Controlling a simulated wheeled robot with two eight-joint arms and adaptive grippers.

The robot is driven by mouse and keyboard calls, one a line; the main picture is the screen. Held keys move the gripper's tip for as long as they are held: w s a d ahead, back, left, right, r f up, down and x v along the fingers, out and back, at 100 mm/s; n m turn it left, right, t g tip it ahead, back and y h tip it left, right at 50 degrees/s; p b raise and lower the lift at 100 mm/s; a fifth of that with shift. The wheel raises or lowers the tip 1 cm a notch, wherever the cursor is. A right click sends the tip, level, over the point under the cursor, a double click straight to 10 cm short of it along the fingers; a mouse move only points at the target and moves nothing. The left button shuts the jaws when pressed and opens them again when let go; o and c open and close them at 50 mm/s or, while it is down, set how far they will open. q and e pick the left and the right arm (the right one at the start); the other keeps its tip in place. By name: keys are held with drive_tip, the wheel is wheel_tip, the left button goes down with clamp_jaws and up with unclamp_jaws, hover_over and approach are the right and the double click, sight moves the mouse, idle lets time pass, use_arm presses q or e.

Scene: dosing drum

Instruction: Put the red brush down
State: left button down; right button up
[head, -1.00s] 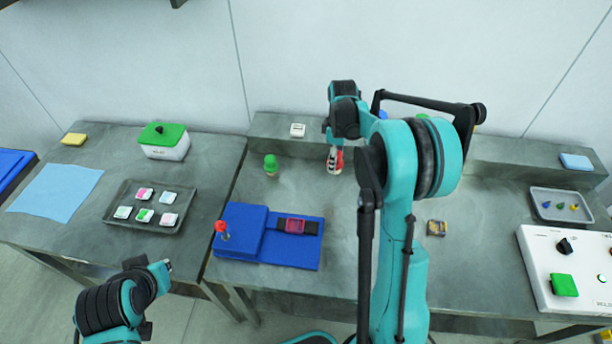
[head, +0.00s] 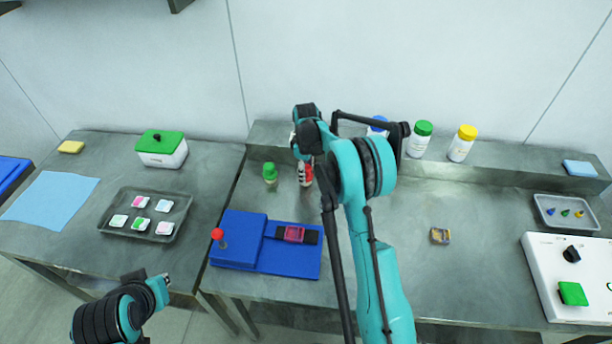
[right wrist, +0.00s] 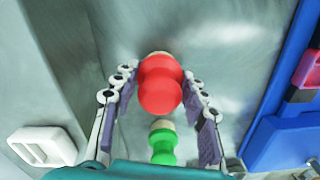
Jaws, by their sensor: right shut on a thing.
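The red brush (head: 306,174) is held by my right gripper (right wrist: 158,110), whose fingers are shut around it in the right wrist view (right wrist: 160,85). It is over the back left part of the middle table; I cannot tell whether it touches the top. A green brush (head: 270,173) stands just left of it and also shows in the right wrist view (right wrist: 162,143). My left gripper (head: 160,284) is low at the left, empty in front of the tables; its finger opening is too small to judge.
A blue stand (head: 240,240) with a red knob and a dark strap lies in front of the brushes. A raised ledge (head: 480,158) runs behind, with bottles (head: 419,140). A white block (right wrist: 45,145) is near the gripper. The table centre right is mostly clear.

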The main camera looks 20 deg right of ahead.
drive_tip(key=shift+f, duration=0.45)
drive_tip(key=shift+f, duration=0.15)
drive_tip(key=o, duration=1.2)
